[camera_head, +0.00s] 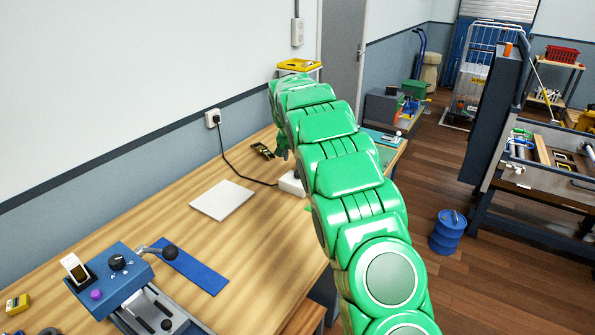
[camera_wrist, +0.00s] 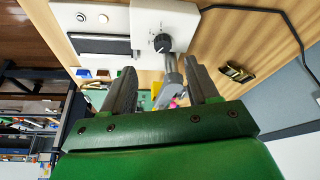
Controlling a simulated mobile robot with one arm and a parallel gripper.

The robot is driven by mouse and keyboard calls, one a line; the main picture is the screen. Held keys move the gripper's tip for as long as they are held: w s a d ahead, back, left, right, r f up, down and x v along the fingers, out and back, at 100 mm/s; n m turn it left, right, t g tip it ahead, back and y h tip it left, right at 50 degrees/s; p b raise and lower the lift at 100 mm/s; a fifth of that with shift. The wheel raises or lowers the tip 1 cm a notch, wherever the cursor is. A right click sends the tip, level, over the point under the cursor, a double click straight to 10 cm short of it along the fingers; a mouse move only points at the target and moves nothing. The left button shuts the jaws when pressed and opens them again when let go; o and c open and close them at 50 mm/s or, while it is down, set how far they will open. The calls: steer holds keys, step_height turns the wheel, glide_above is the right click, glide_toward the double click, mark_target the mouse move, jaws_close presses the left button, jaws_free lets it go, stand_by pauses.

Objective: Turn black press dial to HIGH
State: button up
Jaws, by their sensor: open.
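A black dial (camera_wrist: 162,43) with a pale pointer line sits on a white housing (camera_wrist: 150,14) in the wrist view; the marks around it are too small to read. My gripper (camera_wrist: 160,66) is open and empty, its two fingers apart below this dial in the picture, not touching it. In the head view the white housing (camera_head: 291,184) is mostly hidden by my arm. Another black dial (camera_head: 117,262) is on a blue press (camera_head: 110,280) at the lower left, far from my gripper, with small white marks around it.
A black cord (camera_head: 232,163) runs from the wall socket (camera_head: 212,118) to the white housing. A white plate (camera_head: 222,200) and a blue mat (camera_head: 195,266) lie on the wooden bench. A dark small item (camera_head: 262,150) lies near the wall. The bench between the presses is mostly clear.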

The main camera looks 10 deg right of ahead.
mark_target(298, 172)
steer(key=shift+w+x, duration=0.2)
steer(key=shift+x, duration=2.3)
steer(key=shift+w+x, duration=0.25)
steer(key=shift+x, duration=2.25)
steer(key=shift+r, duration=0.15)
steer(key=c, duration=1)
steer(key=shift+d+n+t+y, duration=0.15)
steer(key=shift+n+t+y, duration=0.35)
steer(key=shift+n, duration=1.1)
steer(key=shift+c, duration=0.2)
steer(key=o, duration=1)
steer(key=shift+o, duration=0.2)
